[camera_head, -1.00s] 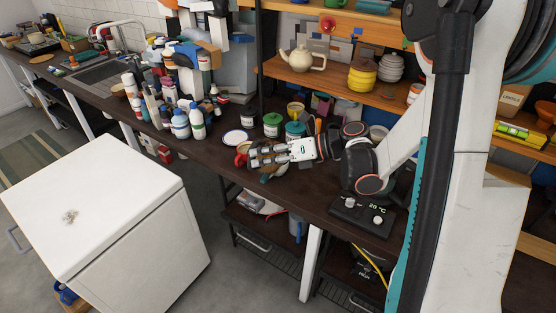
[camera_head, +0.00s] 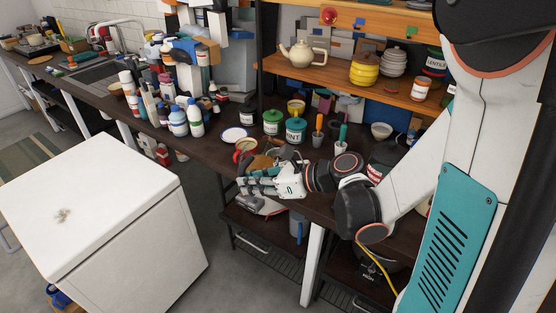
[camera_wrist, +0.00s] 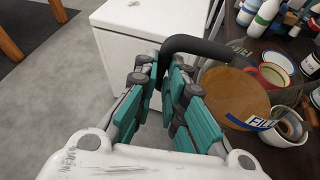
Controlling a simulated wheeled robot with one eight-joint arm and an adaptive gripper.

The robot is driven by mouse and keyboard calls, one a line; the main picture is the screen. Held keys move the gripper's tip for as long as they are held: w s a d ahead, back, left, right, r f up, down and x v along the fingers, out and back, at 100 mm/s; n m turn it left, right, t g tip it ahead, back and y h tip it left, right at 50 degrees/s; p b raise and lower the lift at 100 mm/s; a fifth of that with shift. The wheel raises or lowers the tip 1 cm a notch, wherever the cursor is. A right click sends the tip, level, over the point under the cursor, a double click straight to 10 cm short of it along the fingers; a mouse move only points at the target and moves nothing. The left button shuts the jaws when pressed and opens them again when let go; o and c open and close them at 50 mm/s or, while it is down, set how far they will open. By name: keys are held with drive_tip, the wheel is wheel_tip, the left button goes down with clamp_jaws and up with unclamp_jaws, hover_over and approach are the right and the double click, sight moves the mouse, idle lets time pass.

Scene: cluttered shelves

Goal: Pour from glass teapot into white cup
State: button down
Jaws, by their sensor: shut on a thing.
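My gripper (camera_head: 245,182) is shut on the black handle of the glass teapot (camera_wrist: 235,97) near the counter's front edge. The wrist view shows the fingers (camera_wrist: 165,78) on either side of this handle. The pot is clear with amber-brown liquid and a blue-lettered mark on its side; in the head view it shows as a brownish patch (camera_head: 262,161) behind my fingers, partly hidden. A white cup (camera_wrist: 291,131) stands at the pot's right in the wrist view, partly covered by it. I cannot tell whether liquid is flowing or how far the pot tilts.
A red cup (camera_head: 243,147) and a blue-rimmed white plate (camera_head: 233,134) are close behind the pot. Paint tins (camera_head: 295,131) and several bottles (camera_head: 195,118) crowd the counter.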

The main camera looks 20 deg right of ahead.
drive_tip(key=r+p, duration=0.2)
drive_tip(key=r+n+p, duration=0.1)
drive_tip(key=shift+s+a+r+t, duration=0.3)
drive_tip(key=shift+s+a, duration=0.1)
idle(0.5)
idle(0.6)
